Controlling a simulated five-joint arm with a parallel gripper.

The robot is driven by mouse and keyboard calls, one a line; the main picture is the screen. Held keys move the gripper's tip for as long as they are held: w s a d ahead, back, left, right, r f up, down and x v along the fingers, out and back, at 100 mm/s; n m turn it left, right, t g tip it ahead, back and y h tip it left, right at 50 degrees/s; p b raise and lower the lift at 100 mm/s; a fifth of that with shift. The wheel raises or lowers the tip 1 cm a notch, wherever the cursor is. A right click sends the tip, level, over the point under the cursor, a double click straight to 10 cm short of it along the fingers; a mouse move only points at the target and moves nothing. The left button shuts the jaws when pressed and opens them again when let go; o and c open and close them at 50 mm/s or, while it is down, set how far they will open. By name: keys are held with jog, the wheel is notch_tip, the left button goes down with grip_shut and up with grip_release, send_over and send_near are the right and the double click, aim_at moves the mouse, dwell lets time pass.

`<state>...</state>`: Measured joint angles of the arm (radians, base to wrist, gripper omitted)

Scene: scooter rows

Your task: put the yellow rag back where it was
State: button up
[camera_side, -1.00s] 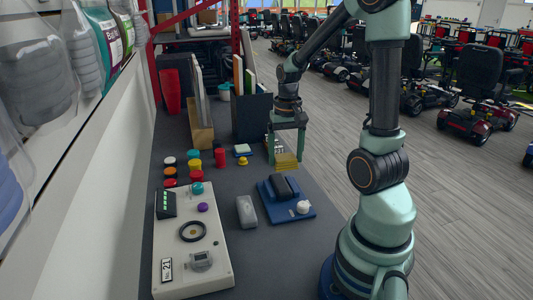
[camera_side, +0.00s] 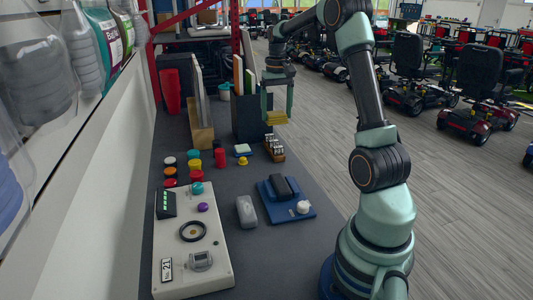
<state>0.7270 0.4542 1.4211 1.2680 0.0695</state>
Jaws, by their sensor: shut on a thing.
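The yellow rag (camera_side: 277,119) is between the fingertips of my gripper (camera_side: 277,113), which is shut on it. The rag is small in view and appears folded or bunched. My gripper points down and holds it in the air, beside the dark upright holder and above and behind a small wooden rack (camera_side: 275,154). The rack stands uncovered on the grey bench top and holds several small pale-topped items. A gap shows between the rag and the rack.
A blue base with a dark block and white knob (camera_side: 303,207), a grey mouse-like object (camera_side: 246,211) and a white control panel (camera_side: 217,261) lie in front. Coloured round caps (camera_side: 194,165) stand left. The dark holder (camera_side: 252,117) stands close to my gripper.

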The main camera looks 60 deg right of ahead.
jog(key=shift+w+d+r, duration=0.15)
jog(key=shift+w+d, duration=0.05)
jog(key=shift+d, duration=0.25)
jog(key=shift+w+d+r, duration=0.15)
jog(key=shift+w+d, duration=0.05)
jog(key=shift+d, duration=0.2)
notch_tip(320, 180, down, 20)
jog(key=shift+r, duration=0.15)
jog(key=o, duration=1.3)
notch_tip(320, 180, up, 11)
jog(key=w+a+r+n, duration=0.2)
jog(key=a+r, duration=0.5)
jog(key=s+a+r+n+t, duration=0.2)
jog(key=s+a, duration=0.1)
jog(key=a, duration=0.5)
jog(key=s+a+r+n+t, duration=0.1)
jog(key=s+a+n, duration=0.1)
jog(key=a, duration=0.7)
jog(key=s+a+r+n+t, duration=0.2)
jog(key=s+a+n, duration=0.1)
jog(key=a, duration=0.6)
jog(key=shift+s+r+t, duration=0.3)
jog(key=shift+s+r, duration=0.05)
jog(key=shift+s, duration=0.35)
